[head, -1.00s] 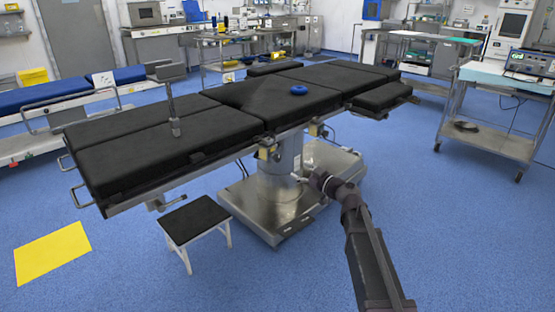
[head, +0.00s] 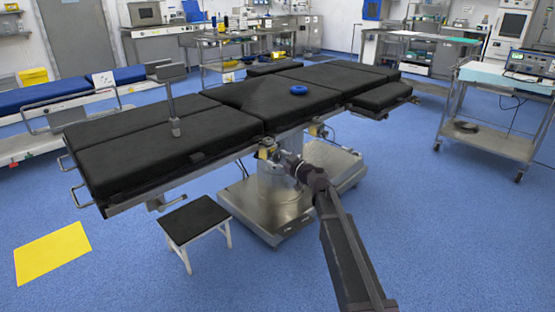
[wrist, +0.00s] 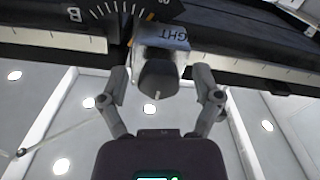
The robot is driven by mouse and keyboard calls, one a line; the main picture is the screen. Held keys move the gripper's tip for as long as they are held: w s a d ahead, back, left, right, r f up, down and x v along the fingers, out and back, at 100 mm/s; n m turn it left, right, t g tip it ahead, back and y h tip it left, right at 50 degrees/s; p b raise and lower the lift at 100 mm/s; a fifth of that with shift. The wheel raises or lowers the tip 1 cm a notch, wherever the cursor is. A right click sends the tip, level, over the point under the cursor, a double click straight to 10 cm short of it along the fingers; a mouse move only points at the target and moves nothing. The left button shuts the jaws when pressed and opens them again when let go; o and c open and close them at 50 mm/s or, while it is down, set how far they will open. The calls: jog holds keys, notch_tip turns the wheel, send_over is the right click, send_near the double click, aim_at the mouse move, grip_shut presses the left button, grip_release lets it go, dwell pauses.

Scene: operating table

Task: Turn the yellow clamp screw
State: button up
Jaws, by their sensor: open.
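A small yellow clamp (head: 266,152) sits on the side rail of the black operating table (head: 130,160), below the table's near edge. My gripper (head: 281,158) is just right of it in the head view, raised to rail height. In the wrist view, my gripper (wrist: 160,76) is open, with one finger on each side of a dark round knob (wrist: 158,79). No yellow shows on the knob from this side. I cannot tell whether the fingers touch it.
A second yellow clamp (head: 315,130) is further right on the rail. A graduated scale (wrist: 110,10) with an orange pointer lies beyond the block. The metal table base (head: 265,208) and a black-topped stool (head: 195,219) stand below.

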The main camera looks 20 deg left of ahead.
grip_shut()
